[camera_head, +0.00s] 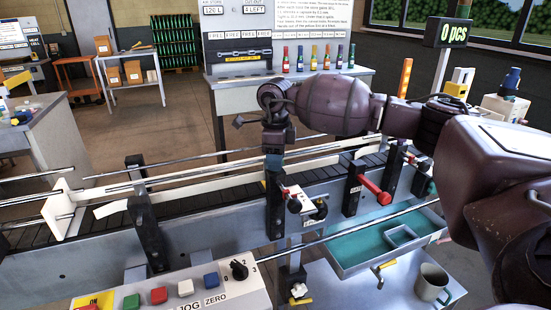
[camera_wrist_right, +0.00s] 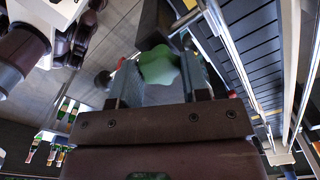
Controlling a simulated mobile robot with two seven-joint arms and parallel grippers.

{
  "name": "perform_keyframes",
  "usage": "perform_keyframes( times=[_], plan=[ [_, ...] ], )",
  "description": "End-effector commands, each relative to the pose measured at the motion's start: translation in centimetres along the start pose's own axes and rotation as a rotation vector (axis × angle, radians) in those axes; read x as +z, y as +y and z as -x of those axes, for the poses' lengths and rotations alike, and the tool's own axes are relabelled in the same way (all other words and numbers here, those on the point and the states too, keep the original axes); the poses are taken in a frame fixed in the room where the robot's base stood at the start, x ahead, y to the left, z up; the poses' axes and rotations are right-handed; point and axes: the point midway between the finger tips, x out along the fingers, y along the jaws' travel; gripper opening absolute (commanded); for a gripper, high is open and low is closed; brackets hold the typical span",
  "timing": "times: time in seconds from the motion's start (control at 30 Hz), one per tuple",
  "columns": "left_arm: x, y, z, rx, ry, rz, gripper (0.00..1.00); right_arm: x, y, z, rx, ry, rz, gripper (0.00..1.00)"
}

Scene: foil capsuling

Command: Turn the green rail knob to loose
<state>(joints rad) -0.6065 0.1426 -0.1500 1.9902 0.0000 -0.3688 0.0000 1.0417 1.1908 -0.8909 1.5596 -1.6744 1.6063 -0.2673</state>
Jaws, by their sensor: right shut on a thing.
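The green rail knob (camera_wrist_right: 160,65) is a lobed knob on the conveyor's side rail. In the right wrist view it sits between the two fingers of my right gripper (camera_wrist_right: 162,80), which is shut on it. In the head view my right gripper (camera_head: 273,160) points down at the top of a dark rail post (camera_head: 275,205). There the knob is hidden by the gripper, and its setting cannot be read. My left gripper does not show in either view.
The conveyor (camera_head: 100,227) runs across the middle with metal guide rails. A red handle (camera_head: 374,190) is on another post to the right. A control panel (camera_head: 190,290) with coloured buttons is in front. A teal tray (camera_head: 365,250) and a mug (camera_head: 432,283) are at lower right.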

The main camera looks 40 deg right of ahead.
Motion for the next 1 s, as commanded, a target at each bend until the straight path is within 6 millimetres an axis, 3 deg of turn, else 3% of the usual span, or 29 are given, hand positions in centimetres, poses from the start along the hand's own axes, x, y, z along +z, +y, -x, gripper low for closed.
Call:
perform_keyframes(
  times=[0.33,0.37,0.53,0.83,1.0],
  plan=[
    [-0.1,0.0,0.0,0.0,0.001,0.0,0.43,0.1,-0.1,0.3,-0.004,-0.005,0.001,0.19],
    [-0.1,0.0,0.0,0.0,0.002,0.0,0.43,0.1,-0.1,0.3,-0.004,-0.005,0.001,0.44],
    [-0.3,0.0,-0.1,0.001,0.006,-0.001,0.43,0.0,-0.1,0.2,-0.003,-0.003,0.001,0.68],
    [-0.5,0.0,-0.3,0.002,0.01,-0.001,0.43,0.0,0.0,0.3,-0.002,-0.002,0.001,0.68],
    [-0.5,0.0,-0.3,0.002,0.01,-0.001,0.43,0.1,-0.1,1.9,-0.003,-0.004,0.001,0.68]
  ],
)
